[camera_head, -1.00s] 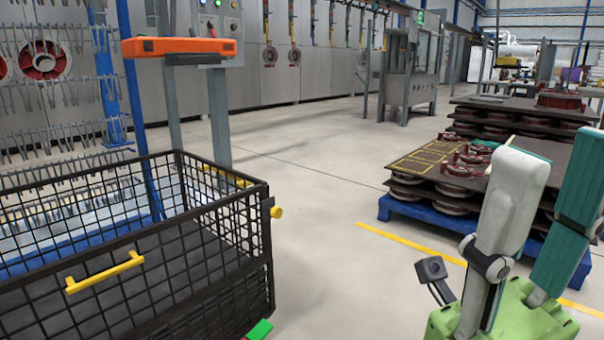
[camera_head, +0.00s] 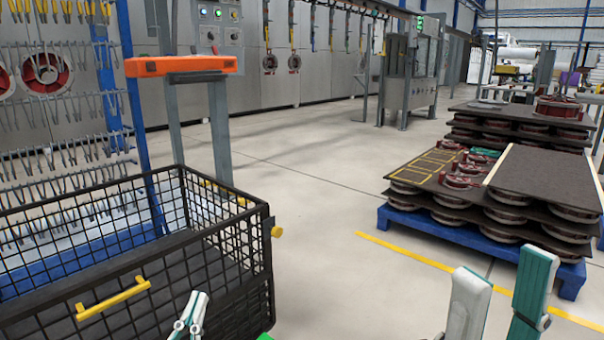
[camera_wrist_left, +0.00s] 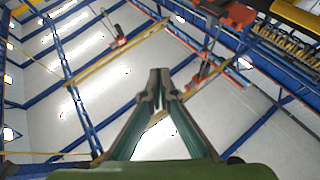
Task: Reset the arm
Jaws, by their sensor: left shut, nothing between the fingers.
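My left gripper (camera_head: 190,308) shows at the bottom of the head view, in front of the wire crate. Its white and teal fingers point up and are closed together with nothing between them. In the left wrist view its fingertips (camera_wrist_left: 160,74) meet, with the ceiling behind them. My right gripper (camera_head: 504,274) stands at the bottom right of the head view. Its two fingers, one showing white and one teal, point up with a clear gap and nothing between them. Its body is below the picture edge.
A black wire crate (camera_head: 262,262) with yellow handles stands at the left, below an orange bar (camera_head: 182,66). A hook rack (camera_head: 60,128) is behind it. A blue pallet (camera_head: 470,238) with dark boards and red parts stands right. The middle floor is clear.

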